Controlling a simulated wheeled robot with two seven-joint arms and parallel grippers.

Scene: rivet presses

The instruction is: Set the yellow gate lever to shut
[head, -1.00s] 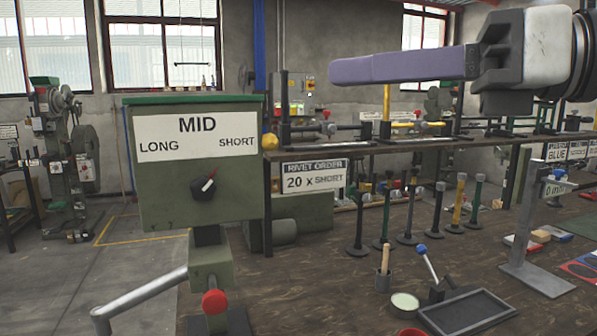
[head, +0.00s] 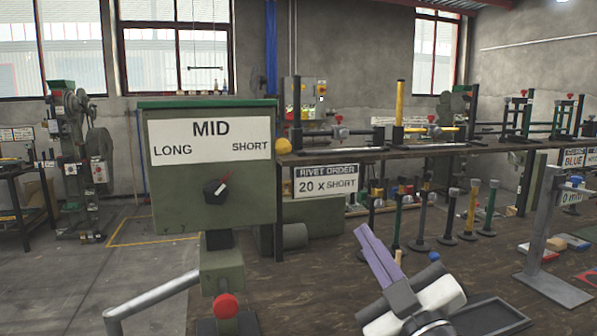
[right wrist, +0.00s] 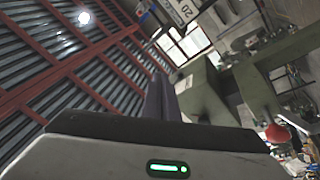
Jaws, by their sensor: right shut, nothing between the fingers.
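A yellow upright post (head: 400,102) stands on the back shelf in the head view, right of a similar dark post. My right gripper (head: 364,236), with purple fingers, is shut and empty. It appears well below the yellow parts, in front of the shelf and over the workbench, pointing up and left. Its fingers also show in the right wrist view (right wrist: 160,100). My left gripper is not in view.
A green press box (head: 160,190) marked MID stands left, with a dial (head: 215,190) and a red knob (head: 225,306) below. A "RIVET ORDER 20 x SHORT" sign (head: 325,179) hangs on the shelf edge. Several upright rods (head: 470,210) and a grey stand (head: 540,230) occupy the bench.

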